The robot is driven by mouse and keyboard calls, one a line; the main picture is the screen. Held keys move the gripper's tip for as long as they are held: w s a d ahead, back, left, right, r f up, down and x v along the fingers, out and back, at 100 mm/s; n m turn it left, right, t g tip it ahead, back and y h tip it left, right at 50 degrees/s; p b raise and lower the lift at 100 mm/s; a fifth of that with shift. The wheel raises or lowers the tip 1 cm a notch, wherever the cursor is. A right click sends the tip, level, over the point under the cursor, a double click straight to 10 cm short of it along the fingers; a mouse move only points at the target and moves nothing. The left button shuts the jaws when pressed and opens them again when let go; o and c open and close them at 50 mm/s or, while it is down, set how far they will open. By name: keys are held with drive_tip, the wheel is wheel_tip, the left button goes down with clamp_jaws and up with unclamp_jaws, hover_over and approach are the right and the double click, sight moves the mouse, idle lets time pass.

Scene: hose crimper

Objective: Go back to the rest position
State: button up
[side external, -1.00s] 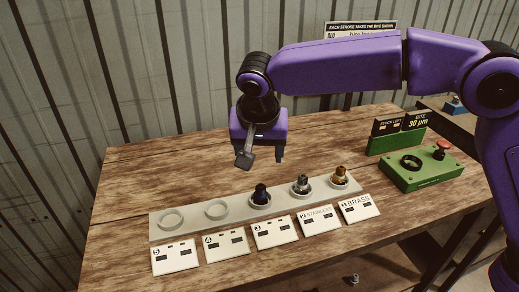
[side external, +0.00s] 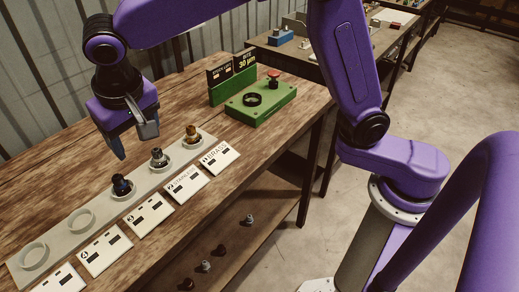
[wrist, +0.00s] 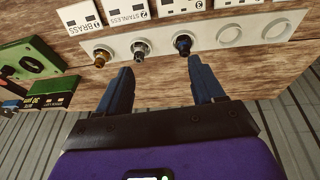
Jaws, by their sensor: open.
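My gripper (side external: 134,144) is open and empty, above the table on the back side of the pale fitting rack (side external: 100,206). In the wrist view, my spread fingers (wrist: 160,68) point toward the rack, with bare wood between them. The rack holds a brass fitting (side external: 191,132), a stainless fitting (side external: 158,156) and a dark blue-black fitting (side external: 121,185), each upright in a ring. Two rings toward the left (side external: 80,220) are empty. No fitting is between my fingers.
Numbered label cards (side external: 151,212) lie along the rack's front. A green box (side external: 262,103) with a black ring and red button (side external: 274,76) sits on the table, behind it a green display stand (side external: 232,84). Several fittings (side external: 249,219) are on a lower shelf. Another bench (side external: 300,50) stands behind.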

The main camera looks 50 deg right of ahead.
drive_tip(key=s+d+f+n+g, duration=0.1)
drive_tip(key=s+d+n, duration=0.5)
drive_tip(key=s+d, duration=0.7)
drive_tip(key=s+d+f+n+g+y, duration=0.1)
drive_tip(key=s+d+f+n, duration=0.3)
drive_tip(key=s+d, duration=0.9)
drive_tip(key=d+n+g, duration=0.1)
drive_tip(key=n, duration=0.1)
drive_tip(key=shift+s+d+f+n, duration=0.15)
drive_tip(key=shift+s+f+n, duration=0.05)
drive_tip(key=shift+f+n, duration=0.1)
